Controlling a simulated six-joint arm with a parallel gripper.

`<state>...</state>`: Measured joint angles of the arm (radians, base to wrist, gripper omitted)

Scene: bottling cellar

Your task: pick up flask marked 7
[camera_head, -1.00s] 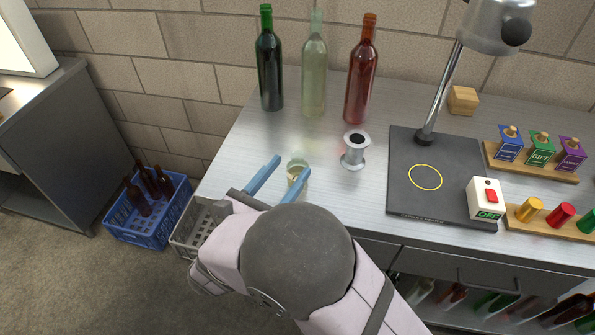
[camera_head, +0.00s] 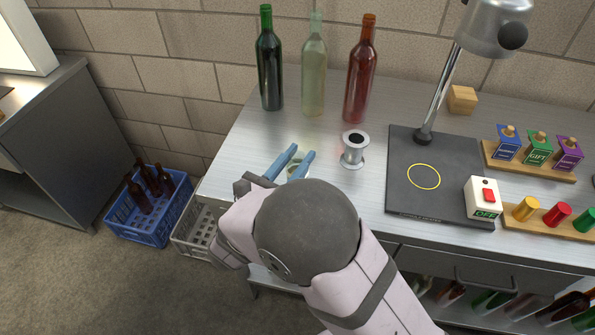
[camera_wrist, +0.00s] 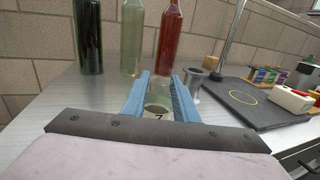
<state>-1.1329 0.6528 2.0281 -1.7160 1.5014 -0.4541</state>
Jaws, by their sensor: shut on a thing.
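My gripper (camera_head: 296,164) is over the left part of the metal worktop, its two blue fingers closed on a small clear glass flask. In the wrist view the flask marked 7 (camera_wrist: 157,112) sits between the gripper's fingers (camera_wrist: 162,95), with the 7 on its pale label facing the camera. In the head view the flask (camera_head: 297,171) shows only partly between the fingers. My wrist hides its lower part, and I cannot tell whether it touches the worktop.
A metal spool (camera_head: 354,150) stands close to the right of my gripper. Green (camera_head: 270,75), clear (camera_head: 313,80) and red (camera_head: 359,85) bottles stand behind. A black lamp base (camera_head: 430,195) and a switch box (camera_head: 484,198) are further right. Crates stand on the floor at left.

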